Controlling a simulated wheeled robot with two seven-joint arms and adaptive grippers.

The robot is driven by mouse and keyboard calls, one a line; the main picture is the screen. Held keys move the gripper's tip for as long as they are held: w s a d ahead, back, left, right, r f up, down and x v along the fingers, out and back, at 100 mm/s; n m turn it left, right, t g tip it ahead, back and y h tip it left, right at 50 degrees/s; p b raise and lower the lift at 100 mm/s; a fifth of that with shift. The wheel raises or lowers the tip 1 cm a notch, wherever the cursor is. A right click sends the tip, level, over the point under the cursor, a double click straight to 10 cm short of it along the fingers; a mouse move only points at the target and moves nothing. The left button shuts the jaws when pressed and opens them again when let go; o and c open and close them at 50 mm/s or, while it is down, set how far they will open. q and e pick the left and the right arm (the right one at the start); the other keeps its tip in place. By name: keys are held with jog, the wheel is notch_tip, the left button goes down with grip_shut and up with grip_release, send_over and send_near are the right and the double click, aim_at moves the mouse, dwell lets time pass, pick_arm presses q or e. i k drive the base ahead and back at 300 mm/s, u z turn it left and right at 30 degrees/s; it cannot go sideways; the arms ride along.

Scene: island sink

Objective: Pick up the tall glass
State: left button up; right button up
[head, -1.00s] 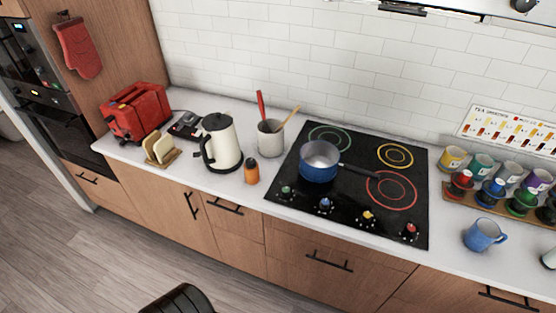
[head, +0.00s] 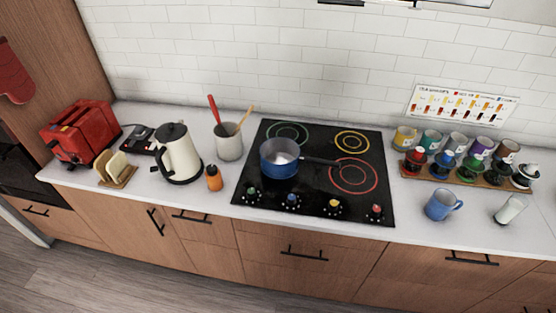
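A tall whitish glass (head: 510,210) stands on the counter near the right edge of the head view, to the right of a blue mug (head: 443,204). It looks slightly tilted in the picture, and its contents are too small to tell. Neither of my grippers shows in the head view.
A black cooktop (head: 300,200) with a blue pot (head: 280,166) fills the middle. Further left are an orange bottle (head: 213,178), a kettle (head: 180,155) and a red toaster (head: 80,133).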

aim_at(510, 210)
jog(key=z, duration=3.25)
jog(key=i, duration=3.15)
jog(key=u, duration=2.25)
